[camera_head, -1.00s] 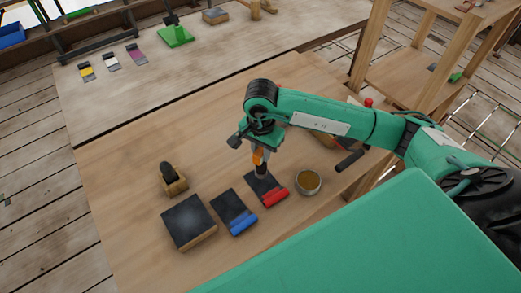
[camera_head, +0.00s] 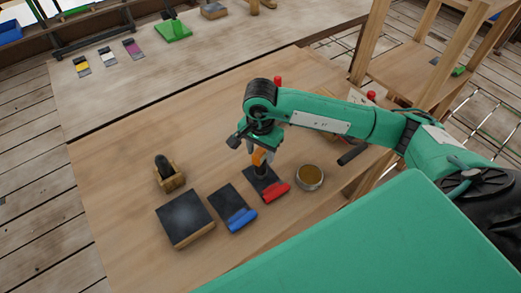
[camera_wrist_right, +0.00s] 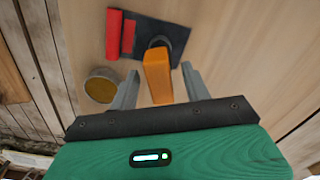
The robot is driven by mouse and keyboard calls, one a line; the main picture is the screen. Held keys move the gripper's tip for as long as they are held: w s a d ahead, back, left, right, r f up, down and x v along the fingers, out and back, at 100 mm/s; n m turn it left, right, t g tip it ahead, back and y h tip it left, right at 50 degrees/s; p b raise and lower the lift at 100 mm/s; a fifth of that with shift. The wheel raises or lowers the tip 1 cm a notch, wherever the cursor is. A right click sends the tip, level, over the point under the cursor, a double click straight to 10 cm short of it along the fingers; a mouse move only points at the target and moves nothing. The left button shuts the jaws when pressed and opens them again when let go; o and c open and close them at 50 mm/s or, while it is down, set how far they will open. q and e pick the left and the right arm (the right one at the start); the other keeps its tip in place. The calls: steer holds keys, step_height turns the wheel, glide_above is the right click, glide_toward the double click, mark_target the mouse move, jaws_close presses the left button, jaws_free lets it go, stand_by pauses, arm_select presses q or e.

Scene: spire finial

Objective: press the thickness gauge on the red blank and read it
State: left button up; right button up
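The red blank (camera_head: 277,191) is a dark plate with a red strip along one end, lying on the wooden bench. It also shows in the right wrist view (camera_wrist_right: 113,35). The thickness gauge (camera_head: 259,157), orange with a dark foot, stands on the dark part of the blank. In the right wrist view the orange gauge body (camera_wrist_right: 157,75) rises between my right gripper's fingers (camera_wrist_right: 162,88), with a gap on each side. My right gripper (camera_head: 261,154) is open around the gauge. No reading is legible. My left gripper is not in view.
A blue-ended blank (camera_head: 230,208) and a dark-topped block (camera_head: 185,218) lie left of the red blank. A wooden holder with a dark object (camera_head: 169,176) stands behind them. A round tin (camera_head: 309,177) sits close on the right.

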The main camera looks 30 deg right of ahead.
steer(key=shift+r, duration=0.1)
step_height(320, 180, up, 14)
steer(key=b, duration=0.3)
steer(key=shift+f, duration=0.2)
